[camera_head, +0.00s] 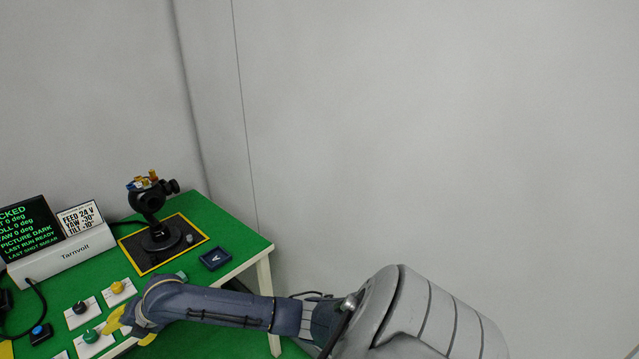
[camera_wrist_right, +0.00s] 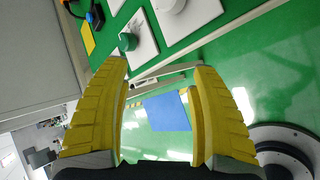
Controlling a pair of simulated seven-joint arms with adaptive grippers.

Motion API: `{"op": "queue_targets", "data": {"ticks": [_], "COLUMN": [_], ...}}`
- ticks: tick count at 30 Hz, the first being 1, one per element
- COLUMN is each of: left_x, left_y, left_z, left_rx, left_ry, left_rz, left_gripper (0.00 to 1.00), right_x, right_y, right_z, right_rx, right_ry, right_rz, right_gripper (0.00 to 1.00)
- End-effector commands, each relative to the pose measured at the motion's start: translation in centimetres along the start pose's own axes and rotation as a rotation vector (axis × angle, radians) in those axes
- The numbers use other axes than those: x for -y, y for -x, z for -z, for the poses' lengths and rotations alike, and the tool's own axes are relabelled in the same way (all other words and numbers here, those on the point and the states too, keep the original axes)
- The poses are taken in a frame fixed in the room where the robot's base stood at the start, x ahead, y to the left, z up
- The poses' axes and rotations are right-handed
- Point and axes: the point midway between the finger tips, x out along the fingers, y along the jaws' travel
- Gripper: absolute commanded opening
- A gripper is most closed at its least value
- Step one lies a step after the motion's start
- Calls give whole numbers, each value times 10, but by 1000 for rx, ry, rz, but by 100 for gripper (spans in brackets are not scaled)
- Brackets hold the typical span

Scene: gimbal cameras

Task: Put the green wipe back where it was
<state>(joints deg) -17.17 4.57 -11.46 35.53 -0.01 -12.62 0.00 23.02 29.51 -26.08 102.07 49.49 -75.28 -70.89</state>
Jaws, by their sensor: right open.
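I cannot make out the green wipe for certain in either view. A small teal piece (camera_head: 182,275) shows just behind my right forearm on the green table; I cannot tell what it is. My right gripper (camera_head: 128,326) reaches in over the front edge of the table, beside the knob panels. In the wrist view its yellow fingers (camera_wrist_right: 158,82) are apart, with nothing held between them. A green knob (camera_wrist_right: 127,42) on a white plate lies just beyond the left fingertip. My left gripper is not in view.
A black camera gimbal (camera_head: 151,200) stands on a black, yellow-edged mat (camera_head: 194,226). A dark blue tray marked A (camera_head: 215,258) sits near the right corner. A display console (camera_head: 60,262) and several knob plates (camera_head: 82,313) stand left. A blue square (camera_wrist_right: 167,112) lies on the floor below.

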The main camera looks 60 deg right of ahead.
Motion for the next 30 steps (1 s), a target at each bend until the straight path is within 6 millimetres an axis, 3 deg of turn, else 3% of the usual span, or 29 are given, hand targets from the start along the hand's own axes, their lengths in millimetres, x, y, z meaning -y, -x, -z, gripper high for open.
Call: {"op": "queue_targets", "data": {"ticks": [3,9,11,17,20,23,26,30], "left_x": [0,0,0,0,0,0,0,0], "left_y": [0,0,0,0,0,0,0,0], "left_z": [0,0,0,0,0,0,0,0], "left_rx": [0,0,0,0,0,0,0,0], "left_ry": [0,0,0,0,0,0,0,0], "left_rz": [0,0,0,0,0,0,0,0], "left_gripper": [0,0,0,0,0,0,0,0], "right_x": [0,14,27,95,139,195,266,380], "right_y": [-2,-12,-20,-57,-76,-94,-110,-119], "right_z": [28,56,61,71,77,87,105,144], "right_rx": [-17,-32,-31,-2,24,58,102,180], "right_ry": [-152,-397,-475,-708,-806,-911,-1036,-1212], "right_rz": [-76,-154,-158,-112,-69,-11,58,165], "right_gripper": [63,63,63,63,63,63,63,63]}}
